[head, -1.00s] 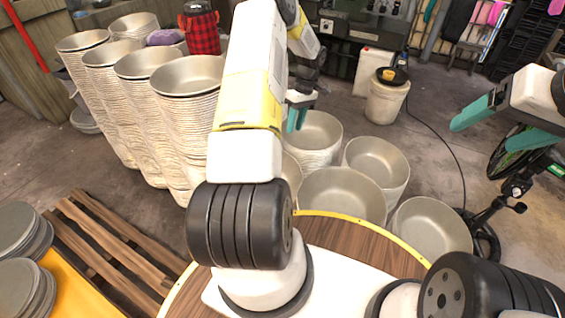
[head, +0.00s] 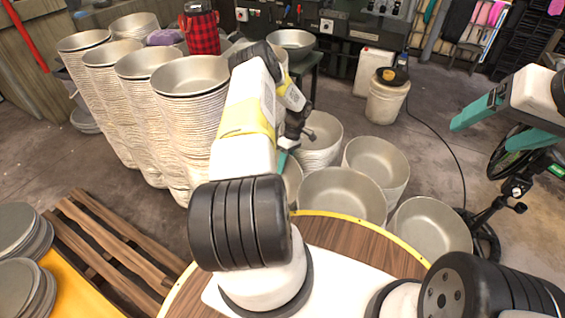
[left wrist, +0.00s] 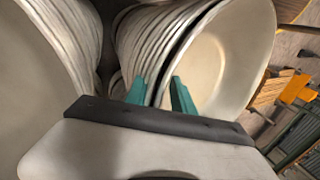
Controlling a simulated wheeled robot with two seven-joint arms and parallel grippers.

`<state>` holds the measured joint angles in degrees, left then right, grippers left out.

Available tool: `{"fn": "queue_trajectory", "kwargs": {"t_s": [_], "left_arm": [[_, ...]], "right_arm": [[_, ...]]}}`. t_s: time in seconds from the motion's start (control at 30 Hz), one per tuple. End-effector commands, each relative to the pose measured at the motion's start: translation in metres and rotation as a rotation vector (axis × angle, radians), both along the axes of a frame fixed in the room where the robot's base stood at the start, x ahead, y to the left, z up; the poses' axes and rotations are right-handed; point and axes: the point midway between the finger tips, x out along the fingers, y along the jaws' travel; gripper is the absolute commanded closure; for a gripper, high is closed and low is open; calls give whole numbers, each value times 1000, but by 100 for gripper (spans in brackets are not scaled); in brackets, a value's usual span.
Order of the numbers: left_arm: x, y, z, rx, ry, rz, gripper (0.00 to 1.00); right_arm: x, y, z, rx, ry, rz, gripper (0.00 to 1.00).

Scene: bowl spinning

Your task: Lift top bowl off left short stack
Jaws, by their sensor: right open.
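My left gripper (head: 285,150) reaches down among the short bowl stacks in the head view, mostly hidden by its arm. In the left wrist view its teal fingers (left wrist: 160,95) stand apart at the rim of the top bowl (left wrist: 220,65). One finger is inside that bowl, the other outside by the rims below. The left short stack (head: 322,135) of metal bowls shows beside the gripper, partly covered by the arm. My right gripper (head: 492,122) is open and empty at the right, away from the bowls.
Other short stacks (head: 377,165), (head: 342,192) and a bowl at the right (head: 432,222) stand close by. Tall bowl stacks (head: 190,110) rise at the left. A bowl (head: 291,40) sits on a stand behind. A white bucket (head: 385,100) stands at the back.

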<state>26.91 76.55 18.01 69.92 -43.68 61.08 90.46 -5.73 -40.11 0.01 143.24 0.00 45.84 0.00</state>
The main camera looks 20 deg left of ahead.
Motion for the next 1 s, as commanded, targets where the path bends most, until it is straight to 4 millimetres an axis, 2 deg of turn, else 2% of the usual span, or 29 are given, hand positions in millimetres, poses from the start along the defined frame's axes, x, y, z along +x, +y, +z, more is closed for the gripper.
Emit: {"fn": "queue_trajectory", "kwargs": {"t_s": [0.3, 0.43, 0.47, 1.0], "left_arm": [[-2, 1, -6, 1, 0, 0, 72], [-2, 1, -6, 1, 0, -1, 98], [-2, 1, -5, 0, -1, -1, 100], [-2, 1, -6, -1, -1, -1, 100]], "right_arm": [[0, 0, 0, 0, 0, 0, 22], [0, 0, 0, 0, 0, 0, 22], [0, 0, 0, 0, 0, 0, 22], [0, 0, 0, 0, 0, 0, 22]]}}
